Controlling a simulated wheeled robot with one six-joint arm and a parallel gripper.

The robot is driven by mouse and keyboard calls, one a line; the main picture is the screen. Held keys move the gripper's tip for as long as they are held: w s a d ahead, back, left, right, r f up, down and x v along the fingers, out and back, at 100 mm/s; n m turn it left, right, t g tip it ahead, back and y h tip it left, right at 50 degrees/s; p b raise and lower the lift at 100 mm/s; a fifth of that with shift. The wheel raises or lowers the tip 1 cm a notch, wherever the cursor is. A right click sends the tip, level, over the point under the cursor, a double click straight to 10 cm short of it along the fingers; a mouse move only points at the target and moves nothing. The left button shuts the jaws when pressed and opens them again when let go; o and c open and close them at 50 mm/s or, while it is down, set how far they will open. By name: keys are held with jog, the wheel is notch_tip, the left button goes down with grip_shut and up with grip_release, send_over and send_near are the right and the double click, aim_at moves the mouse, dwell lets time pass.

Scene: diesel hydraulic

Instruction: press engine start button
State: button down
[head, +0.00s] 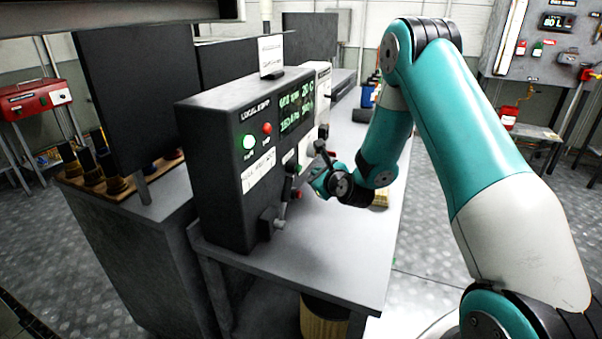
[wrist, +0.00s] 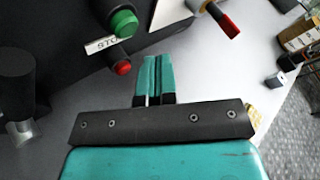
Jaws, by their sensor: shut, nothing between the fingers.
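In the wrist view, a green button (wrist: 123,22) and a smaller red button (wrist: 122,67) stick out beside a partly hidden label. I cannot read which button is the engine start. My gripper (wrist: 154,62) is shut and empty, with its teal fingers just right of the red button and apart from the green one. In the head view, my gripper (head: 318,180) is close to the box's right part.
A lever (head: 279,222) juts from the box's lower front. A red-tipped part (wrist: 229,27) juts out at upper right in the wrist view. The bench top (head: 320,255) in front is clear. A black screen (head: 130,95) stands left of the box.

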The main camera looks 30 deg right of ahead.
jog(key=s+d+b, duration=0.2)
jog(key=s+b, duration=0.1)
jog(key=shift+d, duration=0.15)
dwell(0.8)
